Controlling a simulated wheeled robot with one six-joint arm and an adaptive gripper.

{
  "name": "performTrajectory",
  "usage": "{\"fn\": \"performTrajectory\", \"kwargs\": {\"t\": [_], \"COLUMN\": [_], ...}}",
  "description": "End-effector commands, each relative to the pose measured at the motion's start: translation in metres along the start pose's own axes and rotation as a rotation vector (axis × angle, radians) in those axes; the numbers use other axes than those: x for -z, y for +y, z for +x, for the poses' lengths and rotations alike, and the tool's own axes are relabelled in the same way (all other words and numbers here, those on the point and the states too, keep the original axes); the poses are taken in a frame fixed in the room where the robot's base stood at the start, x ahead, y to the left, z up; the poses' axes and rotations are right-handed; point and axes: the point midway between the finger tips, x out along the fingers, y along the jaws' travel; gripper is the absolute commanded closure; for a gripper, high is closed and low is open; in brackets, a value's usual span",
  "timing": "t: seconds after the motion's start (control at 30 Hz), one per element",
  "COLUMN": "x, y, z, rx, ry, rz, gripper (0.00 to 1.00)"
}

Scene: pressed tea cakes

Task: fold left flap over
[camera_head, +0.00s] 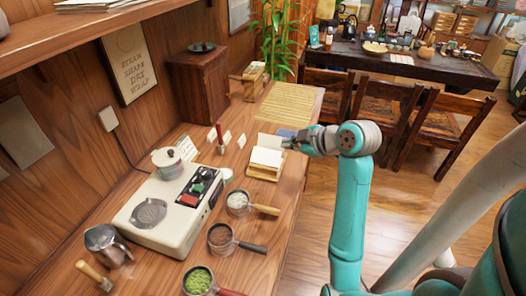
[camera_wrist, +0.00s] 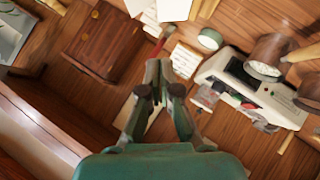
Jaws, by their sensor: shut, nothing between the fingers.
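A white paper wrapper (camera_head: 266,157) lies on a small wooden tray (camera_head: 262,175) on the counter in the head view. A pale paper piece (camera_head: 270,141) stands out at its far side; I cannot tell which flap it is. My gripper (camera_head: 288,143) is at the far right of the wrapper, and its tips partly hide what lies behind them. I cannot tell whether they touch the paper. In the wrist view my gripper (camera_wrist: 158,64) is shut and empty, with white paper (camera_wrist: 172,9) beyond the tips at the top edge.
A cream machine (camera_head: 150,222) with a pot (camera_head: 168,160) stands left of the tray. Handled cups (camera_head: 238,200) line the front counter. Small cards (camera_head: 227,137) and a red-handled tool (camera_head: 220,136) stand behind. A bamboo mat (camera_head: 288,103) and a wooden cabinet (camera_head: 200,86) are farther back.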

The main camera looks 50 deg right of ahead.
Motion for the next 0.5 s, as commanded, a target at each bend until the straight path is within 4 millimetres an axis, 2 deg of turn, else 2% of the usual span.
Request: {"fn": "performTrajectory", "kwargs": {"t": [0.17, 0.27, 0.5], "x": [0.001, 0.000, 0.000], "y": [0.001, 0.000, 0.001], "z": [0.003, 0.017, 0.061], "rx": [-0.016, -0.014, -0.012], "ry": [-0.013, -0.013, -0.011], "rz": [-0.030, -0.029, -0.027], "gripper": [1.00, 1.00, 1.00]}}
